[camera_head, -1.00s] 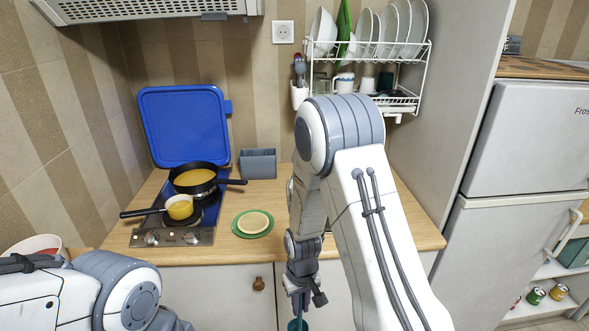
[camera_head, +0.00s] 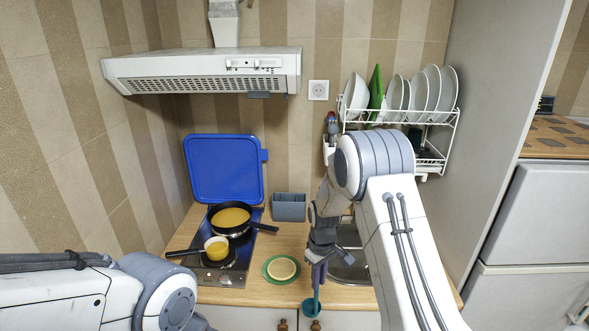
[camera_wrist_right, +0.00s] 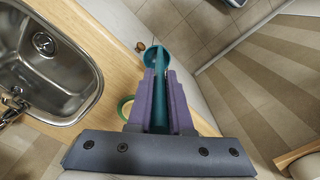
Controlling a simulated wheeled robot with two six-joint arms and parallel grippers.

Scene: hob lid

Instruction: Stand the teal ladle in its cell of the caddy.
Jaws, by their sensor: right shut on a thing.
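The teal ladle (camera_head: 312,306) hangs bowl-down from my right gripper (camera_head: 317,276), in front of the counter's front edge. In the right wrist view the ladle (camera_wrist_right: 154,56) lies between the purple fingers of my right gripper (camera_wrist_right: 161,88), which are shut on its handle. The grey caddy (camera_head: 288,207) stands at the back of the counter, right of the hob, with open cells at its top; the ladle is in front of it and lower. My left arm shows at the lower left; its gripper is out of view.
A green-rimmed plate (camera_head: 281,270) lies before the caddy. The sink (camera_head: 350,262) is to the right, below the dish rack (camera_head: 400,120).

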